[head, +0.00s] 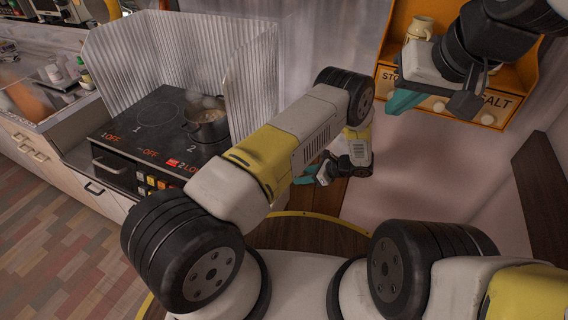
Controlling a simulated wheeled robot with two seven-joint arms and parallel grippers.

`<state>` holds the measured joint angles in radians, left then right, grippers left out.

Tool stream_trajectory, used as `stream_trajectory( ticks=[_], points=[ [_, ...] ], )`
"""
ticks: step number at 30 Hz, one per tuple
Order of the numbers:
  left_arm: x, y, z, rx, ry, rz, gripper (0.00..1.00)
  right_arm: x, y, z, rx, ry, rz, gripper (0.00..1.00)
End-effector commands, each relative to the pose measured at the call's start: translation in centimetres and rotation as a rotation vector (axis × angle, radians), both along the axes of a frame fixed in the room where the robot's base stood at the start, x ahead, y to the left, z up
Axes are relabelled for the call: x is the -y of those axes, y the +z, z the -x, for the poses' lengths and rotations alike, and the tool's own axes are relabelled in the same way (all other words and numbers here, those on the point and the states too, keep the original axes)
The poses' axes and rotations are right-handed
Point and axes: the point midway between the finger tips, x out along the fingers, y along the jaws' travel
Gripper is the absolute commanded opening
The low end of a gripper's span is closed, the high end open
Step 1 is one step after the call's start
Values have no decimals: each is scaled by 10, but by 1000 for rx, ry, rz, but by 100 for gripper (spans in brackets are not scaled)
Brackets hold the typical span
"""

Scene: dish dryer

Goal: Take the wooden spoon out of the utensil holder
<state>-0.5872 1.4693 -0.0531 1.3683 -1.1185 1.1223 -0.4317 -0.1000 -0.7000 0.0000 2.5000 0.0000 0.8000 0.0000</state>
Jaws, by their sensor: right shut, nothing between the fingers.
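I do not make out the wooden spoon or the utensil holder in the head view. My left gripper (318,171), with teal fingers, hangs low in the middle beside the stove, partly hidden behind my own forearm. Whether it is open or shut does not show. My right gripper (405,100), also with teal fingers, is at the upper right in front of the orange shelf (510,78). It is shut and holds nothing.
A black stove (140,135) with a pot (207,120) stands left of my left arm, with a corrugated metal screen (150,48) behind it. A cream jug (420,28) stands on the shelf. A counter with bottles (83,70) is at far left. The floor (60,230) at lower left is clear.

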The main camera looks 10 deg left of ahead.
Motion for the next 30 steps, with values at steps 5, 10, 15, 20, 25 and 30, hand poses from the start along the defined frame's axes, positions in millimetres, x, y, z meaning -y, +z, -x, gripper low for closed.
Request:
stream_trajectory(
  ticks=[5,10,15,20,25,30],
  points=[
    [-16,-13,-5,0,-1,-2,40,0,0,0,0,0,0,0],
    [-24,-21,-8,-1,-1,-1,40,0,0,0,0,0,0,0],
    [-27,-23,-9,-1,-1,-1,40,0,0,0,0,0,0,0],
    [-27,-23,-9,-1,-1,-1,40,0,0,0,0,0,0,0],
    [-27,-22,-9,-1,-1,-1,16,0,0,0,0,0,0,0],
    [-27,-22,-9,-1,-1,-1,0,0,0,0,0,0,0,0]
  ],
)
